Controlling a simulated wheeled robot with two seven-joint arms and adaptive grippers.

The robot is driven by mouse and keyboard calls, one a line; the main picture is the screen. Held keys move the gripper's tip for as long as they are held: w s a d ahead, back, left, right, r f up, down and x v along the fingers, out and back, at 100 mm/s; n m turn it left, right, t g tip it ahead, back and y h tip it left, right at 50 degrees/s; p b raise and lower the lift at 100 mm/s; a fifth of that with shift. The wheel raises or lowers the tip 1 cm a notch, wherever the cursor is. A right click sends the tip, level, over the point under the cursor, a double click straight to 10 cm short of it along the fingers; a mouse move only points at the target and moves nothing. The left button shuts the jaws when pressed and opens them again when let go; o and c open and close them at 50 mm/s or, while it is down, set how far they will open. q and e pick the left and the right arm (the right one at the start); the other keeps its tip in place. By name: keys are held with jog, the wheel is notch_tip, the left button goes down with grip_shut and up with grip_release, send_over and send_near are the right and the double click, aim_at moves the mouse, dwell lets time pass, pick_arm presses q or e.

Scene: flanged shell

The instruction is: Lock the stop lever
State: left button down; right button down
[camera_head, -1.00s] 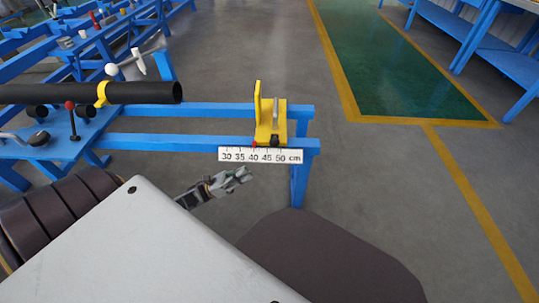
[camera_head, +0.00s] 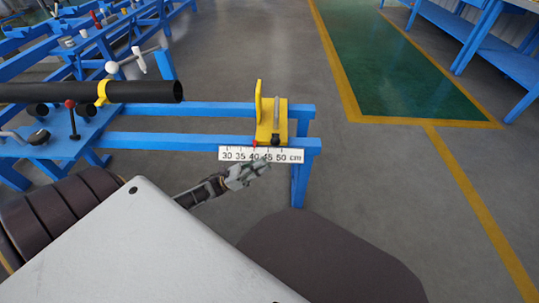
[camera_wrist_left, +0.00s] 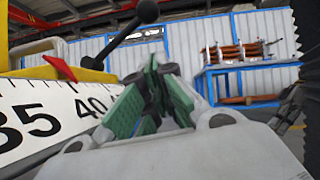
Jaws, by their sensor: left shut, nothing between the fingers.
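The yellow stop (camera_head: 266,122) sits on the end of the blue frame's rails, above the white centimetre scale (camera_head: 232,154). Its stop lever shows in the left wrist view as a dark rod with a black ball knob (camera_wrist_left: 148,12), slanting up to the right from the yellow body (camera_wrist_left: 35,51). In the head view the knob (camera_head: 276,139) is a small dark spot at the stop's front. My left gripper (camera_head: 264,164) is shut and empty in front of the scale's right half.
A red pointer (camera_head: 254,144) sits at the scale's top edge near 40. A black pipe (camera_head: 130,92) lies along the frame at left, its end short of the stop. Grey floor (camera_head: 400,200) is open to the right. Blue tables stand at the far right.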

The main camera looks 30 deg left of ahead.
aim_at(275, 138)
pick_arm(q)
jog(key=shift+w+d+r+b, duration=0.15)
jog(key=shift+w+d+r, duration=0.2)
jog(key=shift+r, duration=0.5)
jog(key=shift+w+d+r+b, duration=0.2)
jog(key=shift+w+d+r, duration=0.2)
jog(key=shift+r, duration=0.5)
jog(key=shift+w+d+r+b, duration=0.15)
jog(key=shift+w+d+r, duration=0.2)
jog(key=shift+r, duration=0.5)
jog(key=shift+r, duration=0.1)
jog(key=shift+a+r+n+t+p, duration=0.15)
jog(key=shift+n+t+p, duration=0.2)
jog(key=shift+p, duration=0.25)
